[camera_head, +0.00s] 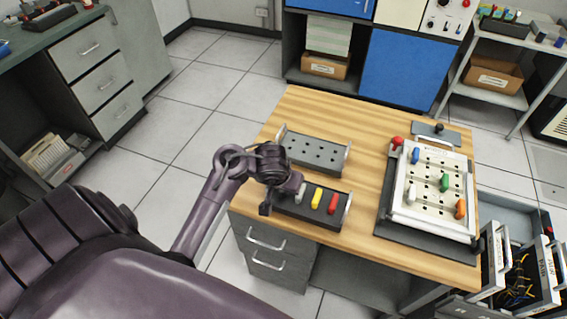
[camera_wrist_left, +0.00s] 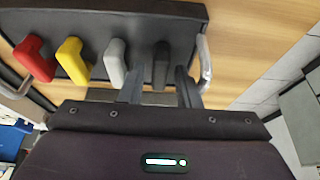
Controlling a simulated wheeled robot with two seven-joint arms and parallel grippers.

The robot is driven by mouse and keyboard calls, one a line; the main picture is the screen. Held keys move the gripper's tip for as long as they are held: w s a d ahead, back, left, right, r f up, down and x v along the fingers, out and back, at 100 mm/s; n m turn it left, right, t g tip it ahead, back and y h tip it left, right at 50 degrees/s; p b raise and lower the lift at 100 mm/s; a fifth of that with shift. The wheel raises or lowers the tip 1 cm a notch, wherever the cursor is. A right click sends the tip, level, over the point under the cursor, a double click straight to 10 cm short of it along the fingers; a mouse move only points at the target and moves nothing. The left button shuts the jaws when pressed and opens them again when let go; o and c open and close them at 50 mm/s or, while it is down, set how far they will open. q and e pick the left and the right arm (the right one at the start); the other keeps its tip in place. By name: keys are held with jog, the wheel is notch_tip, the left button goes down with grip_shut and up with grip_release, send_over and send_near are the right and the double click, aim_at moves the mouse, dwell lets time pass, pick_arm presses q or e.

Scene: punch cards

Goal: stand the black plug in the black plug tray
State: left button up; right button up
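The black plug (camera_wrist_left: 161,65) stands at one end of a row of plugs in the dark front tray (camera_wrist_left: 180,14). In the wrist view my left gripper (camera_wrist_left: 160,92) is open, with one finger on each side of the black plug and small gaps beside it. In the head view my left gripper (camera_head: 284,197) is over the left end of the front tray (camera_head: 292,216) and hides the black plug. A second dark grey tray (camera_head: 313,154) with rows of empty holes lies behind. Which tray is named for black plugs cannot be told. My right gripper is not in view.
Beside the black plug stand a grey plug (camera_wrist_left: 116,62), a yellow plug (camera_wrist_left: 74,60) and a red plug (camera_wrist_left: 36,60). A white pegboard panel (camera_head: 425,200) with coloured plugs lies at the right of the wooden table (camera_head: 365,135). Bare wood separates the trays and panel.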

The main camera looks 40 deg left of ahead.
pick_arm(q)
jog(key=shift+o, duration=0.8)
jog(key=p+v, duration=0.4)
jog(key=v, duration=0.3)
jog(key=shift+r, duration=0.35)
jog(key=shift+s, duration=0.2)
